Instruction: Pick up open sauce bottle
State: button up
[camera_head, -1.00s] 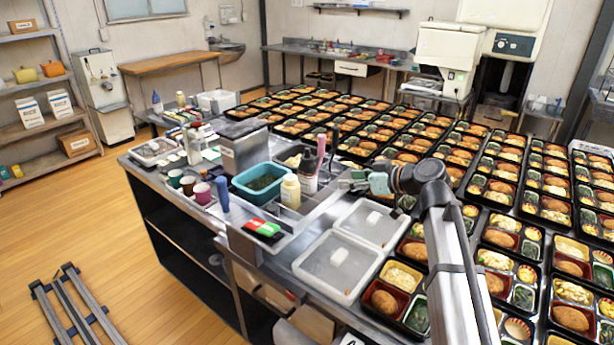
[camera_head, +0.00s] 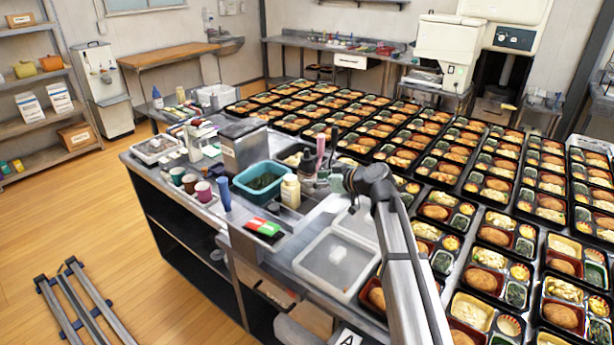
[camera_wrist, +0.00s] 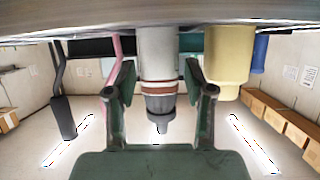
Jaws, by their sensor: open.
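A pale bottle (camera_wrist: 158,55) with a brown band and a dark grey nozzle cap stands at the middle of the wrist view, which appears upside down. My gripper (camera_wrist: 159,92) is open, with one green finger on each side of this bottle; a gap shows on both sides. In the head view the bottle's dark top (camera_head: 308,165) shows just left of my gripper (camera_head: 334,180). A cream-yellow bottle (camera_head: 290,191) stands close beside it; it also shows in the wrist view (camera_wrist: 229,55), right of the right finger. I cannot tell which bottle is open.
A teal tub (camera_head: 258,182) and a blue bottle (camera_head: 224,193) stand to the left. A pink-handled tool (camera_head: 320,148) is close behind. Bento trays (camera_head: 441,208) crowd the right of the table.

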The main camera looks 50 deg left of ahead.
aim_at(314, 178)
jog(key=p+x, duration=0.1)
jog(key=x, duration=0.2)
jog(key=shift+a+r+p, duration=0.1)
jog(key=shift+a+p, duration=0.25)
jog(key=shift+a, duration=0.05)
jog(key=shift+s+a+f, duration=0.1)
jog(key=shift+a+f, duration=0.15)
jog(key=shift+a, duration=0.1)
jog(key=shift+c, duration=0.4)
jog(key=c, duration=0.3)
jog(key=shift+r, duration=0.1)
notch_tip(314, 178, up, 20)
jog(key=b, duration=0.4)
